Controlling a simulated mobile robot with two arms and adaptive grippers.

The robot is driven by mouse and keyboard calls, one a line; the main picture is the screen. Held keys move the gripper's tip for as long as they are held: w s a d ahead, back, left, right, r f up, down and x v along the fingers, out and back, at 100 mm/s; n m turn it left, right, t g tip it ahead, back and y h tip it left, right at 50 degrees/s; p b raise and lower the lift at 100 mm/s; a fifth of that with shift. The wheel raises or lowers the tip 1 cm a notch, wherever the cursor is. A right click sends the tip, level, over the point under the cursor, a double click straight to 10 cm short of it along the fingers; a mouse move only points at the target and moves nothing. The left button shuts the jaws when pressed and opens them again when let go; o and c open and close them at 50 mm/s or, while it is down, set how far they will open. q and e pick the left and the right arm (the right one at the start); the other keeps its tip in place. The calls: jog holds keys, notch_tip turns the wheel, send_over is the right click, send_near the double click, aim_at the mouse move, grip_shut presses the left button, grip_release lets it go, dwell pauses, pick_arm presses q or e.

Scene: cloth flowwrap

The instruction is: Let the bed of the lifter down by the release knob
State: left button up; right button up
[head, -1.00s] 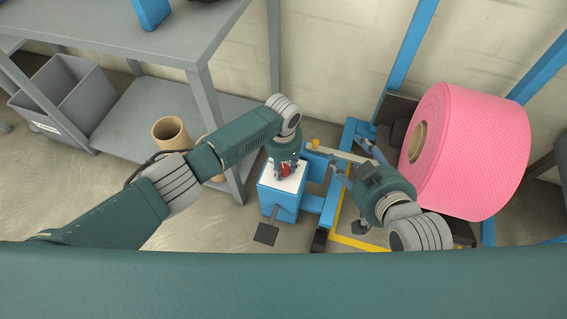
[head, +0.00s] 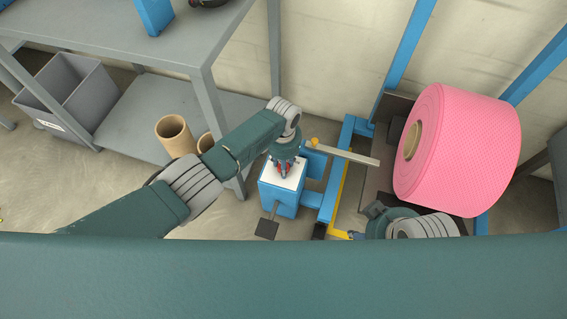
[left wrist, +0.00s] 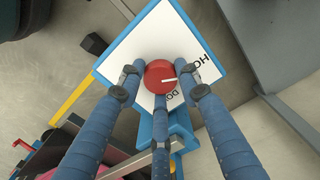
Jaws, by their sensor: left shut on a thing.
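The red release knob (left wrist: 160,76) sits on the white-topped panel of the blue lifter box; a white mark and partly covered lettering show in the left wrist view. My left gripper (head: 284,170) is over the box (head: 281,200) with its fingers shut around the knob, which also shows red between them in the head view. The lifter's bed (head: 376,203) lies low at the right, beside the blue frame. My right gripper (head: 362,236) is low at the front of the lifter, partly cut off by my body; its fingertips are hard to make out.
A grey shelf table (head: 130,40) with a grey bin (head: 75,95) and cardboard cores (head: 175,135) is at the left. A black pedal (head: 267,229) sits before the box.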

pick_arm(q)
jog(key=shift+s+a+f, duration=0.2)
jog(key=shift+s+a, duration=0.1)
jog(key=shift+a, duration=0.15)
jog(key=o, duration=1.2)
jog(key=shift+c, duration=0.2)
jog(key=shift+d+r, duration=0.1)
jog(key=shift+w+d, duration=0.1)
jog(key=shift+d, duration=0.05)
jog(key=shift+r, duration=0.15)
jog(key=shift+r, duration=0.3)
notch_tip(320, 180, up, 11)
